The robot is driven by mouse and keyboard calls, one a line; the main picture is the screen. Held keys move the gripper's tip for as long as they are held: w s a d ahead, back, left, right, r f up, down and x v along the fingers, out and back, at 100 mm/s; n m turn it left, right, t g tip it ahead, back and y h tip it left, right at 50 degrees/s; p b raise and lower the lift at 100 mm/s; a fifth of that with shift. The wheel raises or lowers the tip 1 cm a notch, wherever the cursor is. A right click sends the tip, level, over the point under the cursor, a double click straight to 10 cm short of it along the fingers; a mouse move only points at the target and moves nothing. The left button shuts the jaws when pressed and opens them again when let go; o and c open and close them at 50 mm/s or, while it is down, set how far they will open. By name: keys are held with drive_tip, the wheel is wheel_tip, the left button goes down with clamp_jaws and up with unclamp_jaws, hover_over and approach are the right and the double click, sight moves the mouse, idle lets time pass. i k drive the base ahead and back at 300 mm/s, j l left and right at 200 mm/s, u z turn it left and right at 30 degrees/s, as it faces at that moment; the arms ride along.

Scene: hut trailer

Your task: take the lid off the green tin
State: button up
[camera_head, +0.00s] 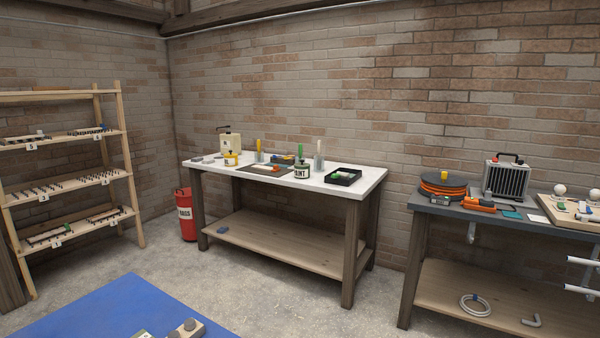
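A small tin with a pale label reading "PAINT" (302,172) stands upright on the white-topped workbench (210,173). Its edges look dark green, and its top appears covered, but it is too small to make out the lid clearly. A similar tin with a yellow band (231,159) stands further left on the same bench. My gripper is not in view.
Near the tin are a black tray (343,177) with small coloured items, clear jars holding a green-handled tool (300,152) and others, and a brown board (262,172). A blue surface (110,312) fills the lower left; grey floor lies between.

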sight(301, 172)
drive_tip(key=i+j+z, duration=0.2)
drive_tip(key=i, duration=0.65)
drive_tip(key=i+l+z, duration=0.15)
drive_tip(key=i+z, duration=0.3)
drive_tip(key=i, duration=0.25)
drive_tip(key=i+z, duration=0.45)
drive_tip(key=i, duration=0.2)
drive_tip(key=i+u, duration=0.25)
drive_tip(key=i, duration=0.3)
drive_tip(key=i+l+u, duration=0.1)
drive_tip(key=i+u, duration=0.2)
drive_tip(key=i, duration=0.25)
drive_tip(key=i+j+u, duration=0.15)
drive_tip(key=i+u, duration=0.55)
drive_tip(key=u, duration=0.2)
drive_tip(key=i+l+u, duration=0.1)
drive_tip(key=i+u, duration=0.7)
drive_tip(key=i, duration=0.45)
